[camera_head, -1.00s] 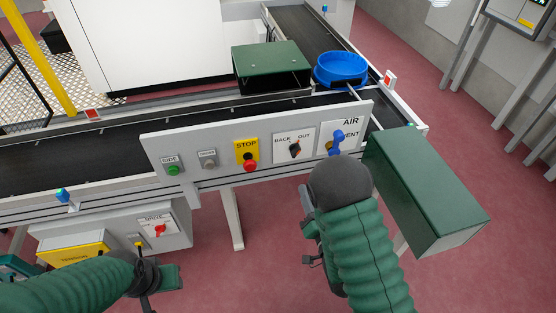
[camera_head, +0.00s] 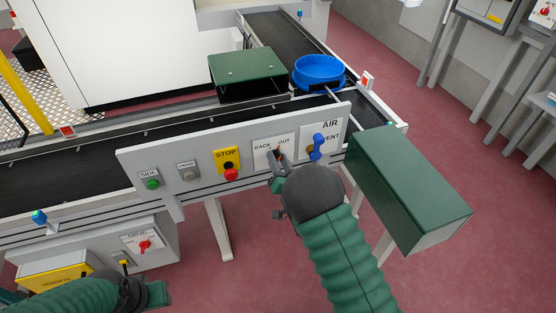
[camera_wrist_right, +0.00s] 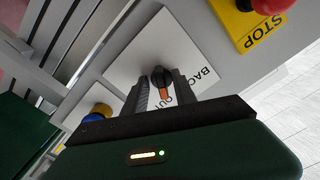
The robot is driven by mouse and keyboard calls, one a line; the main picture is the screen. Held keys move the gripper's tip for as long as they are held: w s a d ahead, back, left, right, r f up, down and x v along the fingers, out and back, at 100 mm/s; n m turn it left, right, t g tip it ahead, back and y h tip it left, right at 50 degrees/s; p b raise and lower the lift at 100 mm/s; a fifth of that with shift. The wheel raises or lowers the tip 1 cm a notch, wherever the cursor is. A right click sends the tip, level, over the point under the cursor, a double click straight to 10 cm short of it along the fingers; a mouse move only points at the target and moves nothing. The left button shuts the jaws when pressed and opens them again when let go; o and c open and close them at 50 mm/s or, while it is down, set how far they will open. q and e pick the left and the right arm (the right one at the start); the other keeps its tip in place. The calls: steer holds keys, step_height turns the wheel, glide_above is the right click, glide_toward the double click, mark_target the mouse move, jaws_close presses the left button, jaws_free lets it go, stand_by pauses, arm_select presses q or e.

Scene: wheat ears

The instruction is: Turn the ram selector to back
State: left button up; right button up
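The ram selector (camera_wrist_right: 161,76) is a dark knob with an orange mark, on a white plate (camera_wrist_right: 143,50) lettered BACK and OUT. In the wrist view the orange mark points toward the lettered edge, nearer OUT. My right gripper (camera_wrist_right: 160,88) is open, with one finger on each side of the knob and gaps showing; whether either finger touches it I cannot tell.
On the same panel are a yellow STOP plate with a red button (camera_head: 231,174), a green button (camera_head: 152,184) and a blue AIR lever (camera_head: 318,146). A green box (camera_head: 410,190) juts out at the right. A blue round bin (camera_head: 318,72) is behind the panel.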

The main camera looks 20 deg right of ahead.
steer(key=shift+a, duration=0.15)
jaws_close()
